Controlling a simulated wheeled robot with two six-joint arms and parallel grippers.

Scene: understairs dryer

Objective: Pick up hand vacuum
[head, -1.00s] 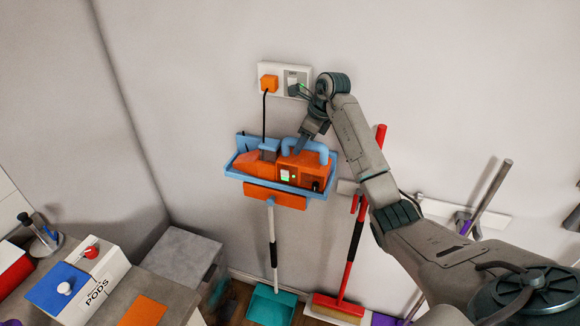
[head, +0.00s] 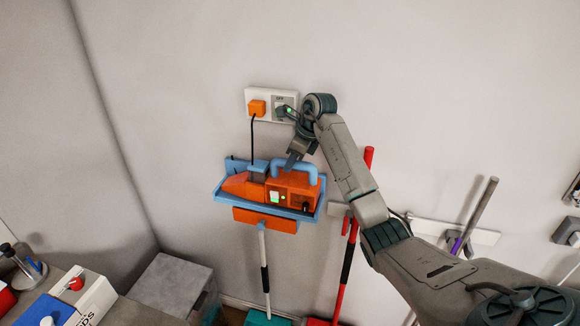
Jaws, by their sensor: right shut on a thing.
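The hand vacuum (head: 290,193) is orange with a blue loop handle and small green lights. It sits in a blue wall holder (head: 262,209) with raised edges. My right gripper (head: 292,163) comes down from above and is shut on the vacuum's handle. The fingertips partly cover the handle, so the exact grip is hard to see. The vacuum still rests within the holder. My left gripper is not in view.
A wall outlet (head: 271,105) with an orange plug (head: 257,107) is above, its black cord running down behind the holder. A red-handled broom (head: 346,262) hangs at right, close to my arm. A grey box (head: 172,285) stands at lower left.

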